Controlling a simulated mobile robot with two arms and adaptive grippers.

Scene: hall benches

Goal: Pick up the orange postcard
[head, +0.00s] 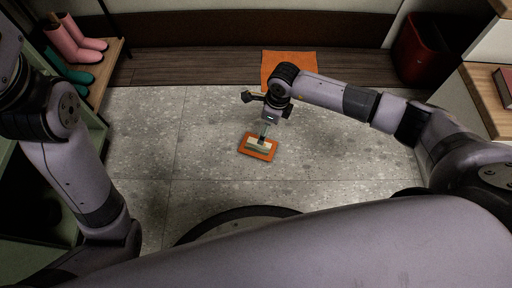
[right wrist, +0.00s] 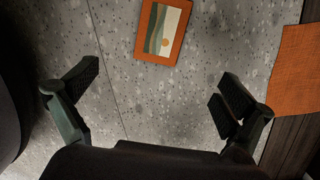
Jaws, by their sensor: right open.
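The orange postcard (head: 247,149) lies flat on the grey speckled floor in the middle of the head view. It has an orange border around a landscape picture. It also shows at the top of the right wrist view (right wrist: 163,32). My right gripper (head: 263,136) overlaps the postcard's far part in the head view. In the right wrist view my right gripper (right wrist: 158,88) is open and empty, its fingers wide apart, with the postcard beyond the fingertips. My left arm is at the left of the head view, but its gripper is not visible.
An orange mat (head: 288,60) lies behind, across the edge of the dark wooden strip (head: 190,68). A bench at left holds pink boots (head: 75,42) and green boots (head: 68,72). A red bin (head: 420,48) stands back right. A book (head: 504,86) lies on the right-hand wooden top. Floor around the postcard is clear.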

